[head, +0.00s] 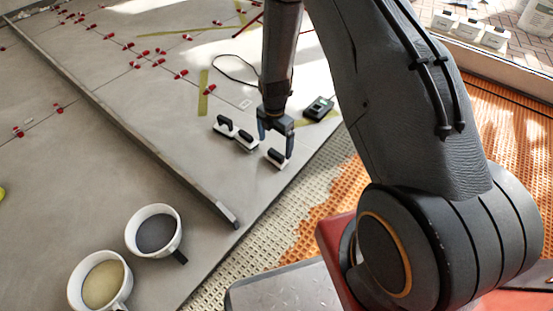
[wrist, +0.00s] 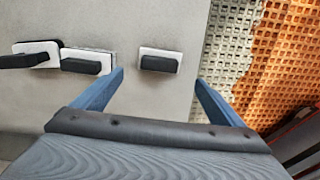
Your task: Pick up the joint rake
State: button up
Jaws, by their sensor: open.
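Three small tools with white bases and black handles lie in a row on the grey tiles: a left one (head: 223,127), a middle one (head: 246,141) and a right one (head: 277,159). I cannot tell for certain which is the joint rake. My gripper (head: 275,138) points down over the right end of this row, open and empty. In the wrist view the right tool (wrist: 160,61) lies ahead, between the lines of my blue fingers (wrist: 159,82), apart from both. The middle tool (wrist: 87,62) and left tool (wrist: 37,54) lie left of the fingers, close together.
A black device (head: 319,109) lies behind the row, near the tile edge. A long bar (head: 130,122) crosses the floor at left. Two white buckets, one with grey (head: 157,233) and one with tan contents (head: 103,283), stand in front. Several red clips (head: 135,65) mark the tile joints.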

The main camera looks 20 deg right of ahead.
aim_at(275, 154)
notch_tip(275, 154, down, 3)
jog(key=shift+d+f+b, duration=0.15)
jog(key=shift+f+b, duration=0.05)
jog(key=shift+b, duration=0.5)
jog(key=f+b, duration=0.3)
jog(key=f, duration=0.2)
jog(key=shift+w+b, duration=0.2)
jog(key=shift+b, duration=0.15)
jog(key=shift+r, duration=0.1)
jog(key=c, duration=1.1)
jog(key=shift+c, duration=0.2)
